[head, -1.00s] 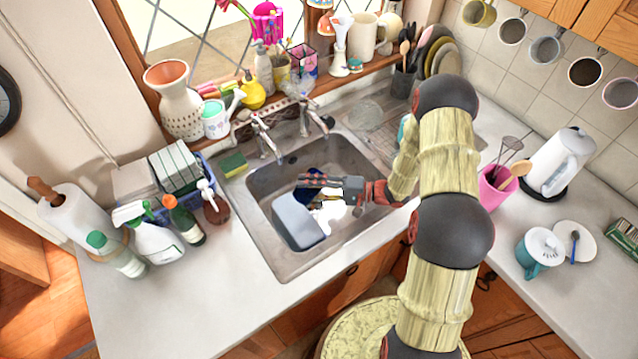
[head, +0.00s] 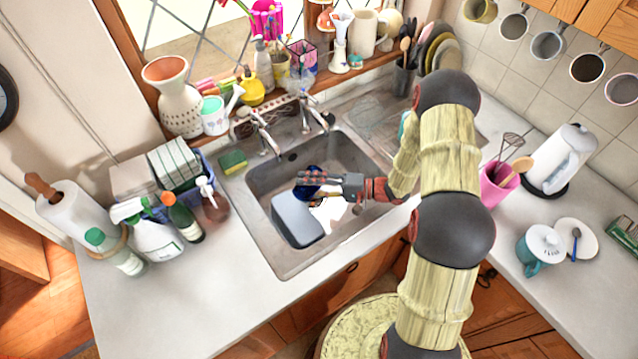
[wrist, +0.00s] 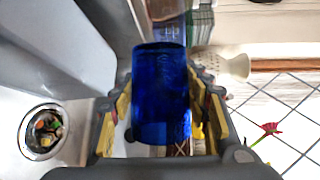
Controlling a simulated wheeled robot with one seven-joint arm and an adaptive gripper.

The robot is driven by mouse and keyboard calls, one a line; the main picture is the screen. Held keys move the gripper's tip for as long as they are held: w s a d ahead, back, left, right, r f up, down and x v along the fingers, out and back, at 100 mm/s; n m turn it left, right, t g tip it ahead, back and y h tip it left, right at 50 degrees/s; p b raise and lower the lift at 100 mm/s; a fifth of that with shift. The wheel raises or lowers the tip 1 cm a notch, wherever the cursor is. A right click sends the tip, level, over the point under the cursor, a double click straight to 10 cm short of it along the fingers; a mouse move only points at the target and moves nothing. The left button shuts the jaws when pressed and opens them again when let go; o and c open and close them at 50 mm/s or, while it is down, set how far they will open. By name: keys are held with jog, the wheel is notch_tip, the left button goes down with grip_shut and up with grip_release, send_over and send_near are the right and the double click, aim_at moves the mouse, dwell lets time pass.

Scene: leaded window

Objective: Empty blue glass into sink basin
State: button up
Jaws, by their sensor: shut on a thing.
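The blue glass (wrist: 162,95) fills the middle of the wrist view, between the two fingers of my gripper (wrist: 160,108). The fingers are shut on its sides. In the head view my gripper (head: 316,178) is over the sink basin (head: 262,182), and part of the blue glass (head: 308,191) shows around the fingers. I cannot tell the exact tilt of the glass or whether anything is inside it. The sink drain (wrist: 43,131), with colourful scraps in it, shows at the left of the wrist view.
A grey-blue tub (head: 296,220) and a white item (head: 330,211) lie in the basin below my gripper. Two taps (head: 265,135) stand at its back edge, with a sponge (head: 233,161) to their left. Bottles (head: 155,235) stand left of the sink. The front-left counter is clear.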

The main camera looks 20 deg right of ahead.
aim_at(306, 201)
jog(key=shift+s+a+f+n+h+b, duration=0.15)
jog(key=shift+f+n+b, duration=0.2)
jog(key=shift+b, duration=0.45)
jog(key=shift+s+a+f+n+h+b, duration=0.15)
jog(key=shift+f+n+b, duration=0.15)
jog(key=shift+b, duration=0.45)
jog(key=shift+s+a+f+n+h+p, duration=0.2)
jog(key=shift+s+a+n+h+p, duration=0.35)
jog(key=shift+n, duration=0.3)
jog(key=shift+f+n+h, duration=0.35)
jog(key=shift+f+n, duration=0.2)
jog(key=shift+n, duration=0.05)
jog(key=shift+w+r+n+t+p, duration=0.1)
jog(key=shift+r+n+t+p, duration=0.2)
jog(key=shift+p, duration=0.15)
jog(key=shift+r+n+t+h+p, duration=0.3)
jog(key=shift+n+h+p, duration=0.1)
jog(key=shift+n+h, duration=0.35)
jog(key=shift+a+f+n+h+b, duration=0.15)
jog(key=shift+f+n+h+b, duration=0.1)
jog(key=shift+f+n+b, duration=0.45)
jog(key=shift+s+a+r+n+t+h+b, duration=0.5)
jog(key=shift+s+a+r+n+t+h, duration=0.2)
jog(key=shift+n, duration=0.35)
jog(key=shift+s+a+r+n+t+h+b, duration=0.3)
jog(key=shift+s+a+n+t+h+b, duration=0.15)
jog(key=shift+n+b, duration=0.4)
jog(key=shift+s+a+r+n+t+h+b, duration=0.15)
jog(key=shift+a+r+n+t+h+b, duration=0.2)
jog(key=shift+b, duration=0.5)
